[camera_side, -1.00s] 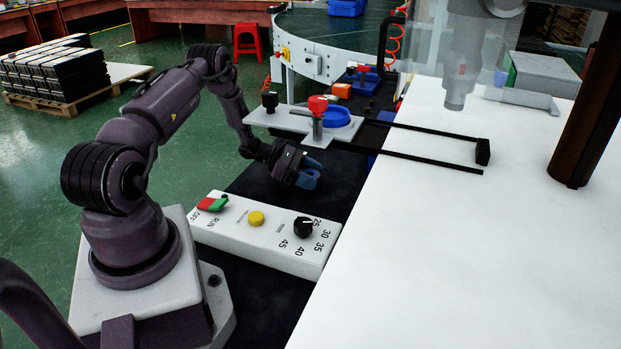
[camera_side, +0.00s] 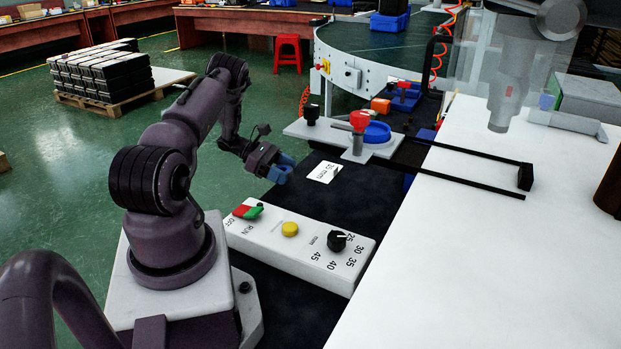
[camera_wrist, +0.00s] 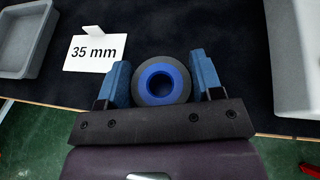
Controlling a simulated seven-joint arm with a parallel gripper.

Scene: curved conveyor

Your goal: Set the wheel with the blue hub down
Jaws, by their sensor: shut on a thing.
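The wheel with the blue hub (camera_wrist: 161,85) has a dark tyre and a blue centre with a dark hole. In the wrist view it sits between the blue fingers of my gripper (camera_wrist: 162,84), which is shut on it. In the side view my gripper (camera_side: 281,170) hangs near the left edge of the dark mat (camera_side: 330,207), left of a white card (camera_side: 323,172) marked "35 mm". The wheel cannot be made out there. The card also shows in the wrist view (camera_wrist: 96,49), up and left of the wheel. The wheel's height above the mat is unclear.
A white control box (camera_side: 300,250) with a dial stands in front of my gripper. Behind is a white plate (camera_side: 298,131) with a red knob (camera_side: 359,121) and blue disc (camera_side: 377,132). A grey tray (camera_wrist: 48,30) is at the wrist view's upper left.

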